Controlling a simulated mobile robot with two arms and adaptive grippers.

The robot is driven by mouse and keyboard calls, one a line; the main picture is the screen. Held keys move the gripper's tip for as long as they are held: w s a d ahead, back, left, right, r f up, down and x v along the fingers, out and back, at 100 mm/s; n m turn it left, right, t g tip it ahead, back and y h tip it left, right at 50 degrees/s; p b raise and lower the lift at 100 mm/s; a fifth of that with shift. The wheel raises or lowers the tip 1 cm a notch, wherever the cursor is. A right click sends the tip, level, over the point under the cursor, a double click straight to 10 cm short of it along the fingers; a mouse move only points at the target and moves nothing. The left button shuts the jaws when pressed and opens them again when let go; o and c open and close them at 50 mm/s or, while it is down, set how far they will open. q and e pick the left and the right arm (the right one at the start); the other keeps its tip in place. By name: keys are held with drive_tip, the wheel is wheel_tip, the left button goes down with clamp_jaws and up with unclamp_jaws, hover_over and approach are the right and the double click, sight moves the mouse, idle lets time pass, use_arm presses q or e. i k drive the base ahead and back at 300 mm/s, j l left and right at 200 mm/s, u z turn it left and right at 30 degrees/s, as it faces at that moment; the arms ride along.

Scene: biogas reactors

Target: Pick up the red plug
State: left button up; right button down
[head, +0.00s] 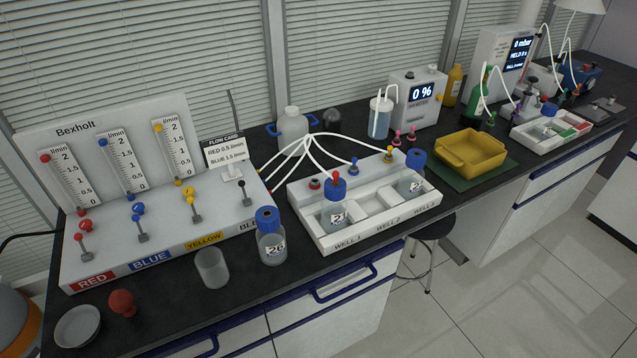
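A red plug (122,303) with a rounded body lies on the dark bench top at the front left, beside a shallow grey dish (78,327). The two are close but apart. Other small red parts show too: a red fitting (336,183) on top of the bottle in well 1 and a red knob on the flow panel. Neither of my grippers is in the head view.
The flow panel (160,235) stands behind the plug. An empty glass beaker (212,268) and bottle 26 (271,240) stand to its right. A white well tray (365,222) with tubes is further right. The bench's front edge is near the plug.

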sight(336, 174)
drive_tip(key=u, duration=0.6)
drive_tip(key=l+u, duration=0.25)
drive_tip(key=u, duration=0.2)
drive_tip(key=l+u, duration=0.6)
drive_tip(key=u, duration=0.25)
drive_tip(key=l+u, duration=0.25)
drive_tip(key=u, duration=0.2)
drive_tip(key=k+l+u, duration=0.15)
drive_tip(key=u, duration=0.3)
